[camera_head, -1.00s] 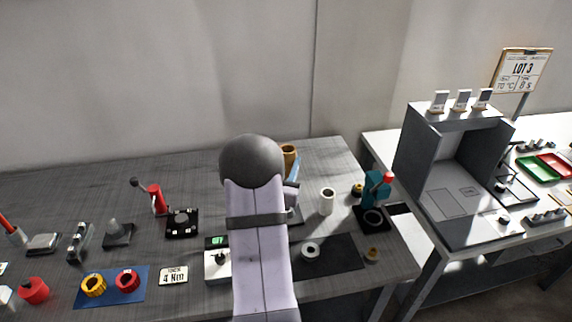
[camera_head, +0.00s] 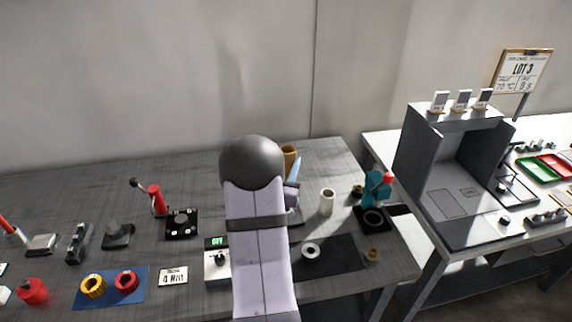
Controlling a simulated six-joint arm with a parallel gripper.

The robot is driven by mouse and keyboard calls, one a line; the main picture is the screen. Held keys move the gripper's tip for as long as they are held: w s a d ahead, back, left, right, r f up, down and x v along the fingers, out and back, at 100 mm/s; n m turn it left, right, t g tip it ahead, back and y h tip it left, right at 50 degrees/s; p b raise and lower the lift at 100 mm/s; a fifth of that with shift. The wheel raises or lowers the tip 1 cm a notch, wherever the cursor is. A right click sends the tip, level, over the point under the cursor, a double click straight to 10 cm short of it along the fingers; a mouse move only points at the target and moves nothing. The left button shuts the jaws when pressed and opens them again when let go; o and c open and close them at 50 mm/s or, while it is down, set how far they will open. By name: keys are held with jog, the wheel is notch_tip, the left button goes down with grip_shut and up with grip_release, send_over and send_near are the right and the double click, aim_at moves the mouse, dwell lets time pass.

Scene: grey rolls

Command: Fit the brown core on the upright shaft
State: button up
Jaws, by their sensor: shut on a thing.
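The brown core (camera_head: 291,154) shows just right of my arm's dark round joint, its left side and lower part covered. It appears upright. My gripper (camera_head: 295,172) is mostly hidden behind my arm; only a pale bluish part shows just below the core, and it is shut on the core. I cannot make out the upright shaft; my arm covers that part of the bench. Whether the core touches a shaft cannot be seen.
A white roll (camera_head: 328,200) stands right of my gripper. A teal device (camera_head: 376,190) stands at the bench's right end. A pale ring (camera_head: 311,250) lies on a dark mat (camera_head: 340,256).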

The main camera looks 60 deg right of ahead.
jog(key=shift+f+b, duration=6.4)
jog(key=shift+f, duration=0.3)
jog(key=o, duration=1.1)
jog(key=shift+r, duration=0.1)
jog(key=shift+o, duration=0.2)
jog(key=b+v, duration=0.1)
jog(key=v, duration=0.6)
jog(key=shift+s+a, duration=0.15)
jog(key=shift+a, duration=0.05)
jog(key=shift+f, duration=0.2)
